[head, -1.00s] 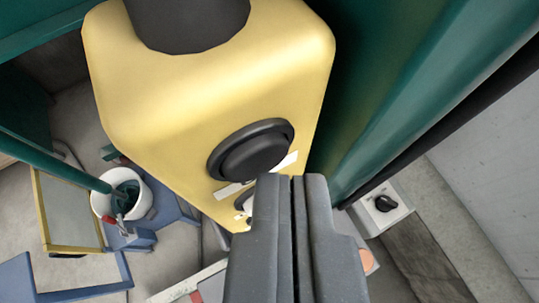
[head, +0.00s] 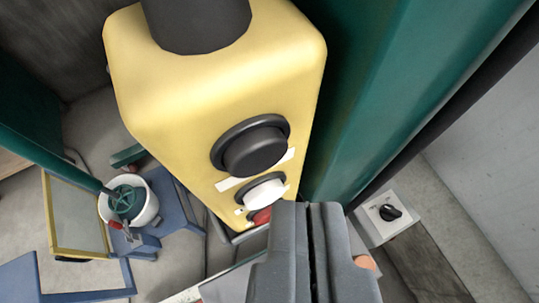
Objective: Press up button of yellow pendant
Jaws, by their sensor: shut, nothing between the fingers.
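The yellow pendant (head: 220,95) hangs in the upper middle of the view, with a dark cable sleeve (head: 197,22) at its top. On its face are a large black button (head: 255,150), a white button (head: 264,192) below it and a red button (head: 261,215) at the bottom, partly hidden. White label strips lie beside the black button; I cannot read them. My gripper (head: 308,208) is shut and empty. Its tips appear just below and right of the white button, over part of the red one. I cannot tell whether they touch the pendant.
A green column (head: 400,70) stands close on the right of the pendant. A grey box with a black knob (head: 385,214) is at lower right. A white bucket (head: 143,212) and a blue frame (head: 85,285) are at lower left.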

